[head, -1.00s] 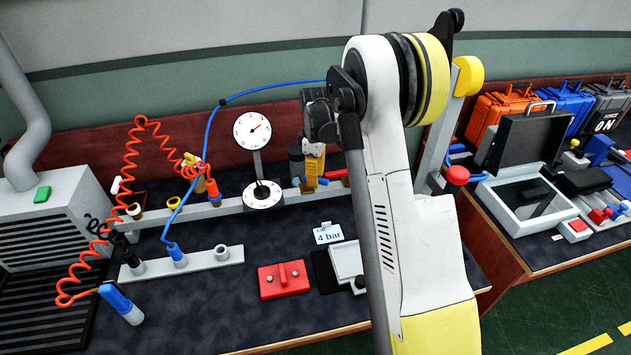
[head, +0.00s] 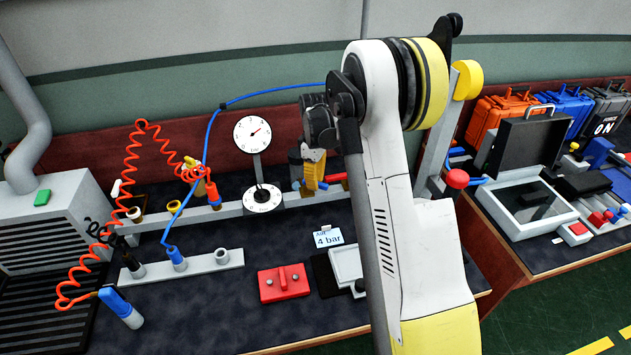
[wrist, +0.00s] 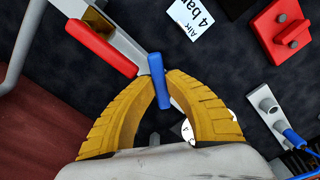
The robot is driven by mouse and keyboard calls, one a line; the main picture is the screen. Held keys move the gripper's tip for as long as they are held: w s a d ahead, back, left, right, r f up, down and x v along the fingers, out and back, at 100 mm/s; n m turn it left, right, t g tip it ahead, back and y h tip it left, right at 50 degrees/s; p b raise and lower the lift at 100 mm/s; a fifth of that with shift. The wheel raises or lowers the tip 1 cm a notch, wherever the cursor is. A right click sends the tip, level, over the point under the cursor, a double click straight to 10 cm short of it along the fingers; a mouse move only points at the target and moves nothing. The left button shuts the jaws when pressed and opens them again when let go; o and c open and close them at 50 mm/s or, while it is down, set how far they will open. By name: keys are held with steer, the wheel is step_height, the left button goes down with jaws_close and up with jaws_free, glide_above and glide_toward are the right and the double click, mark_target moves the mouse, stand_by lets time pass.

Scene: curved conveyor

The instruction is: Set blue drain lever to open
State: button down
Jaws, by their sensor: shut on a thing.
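The blue drain lever (wrist: 158,80) stands between the yellow fingers of my gripper (wrist: 160,88) in the wrist view. The fingers are shut on it, one on each side, and its ends stick out past them. In the head view my gripper (head: 314,176) is at the pipe rail behind the white "4 bar" card, partly hidden by my wrist. Only small bits of blue show beside the fingers there, so the lever's angle is hard to tell in that view.
A red lever (wrist: 102,49) lies along the rail close to the fingers. The "4 bar" card (head: 327,236), a red block (head: 284,283) and a dial gauge (head: 252,134) are nearby. A coiled orange hose (head: 130,190) is at the left.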

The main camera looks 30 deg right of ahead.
steer(key=c, duration=1.7)
jaws_free()
steer(key=shift+o, duration=0.2)
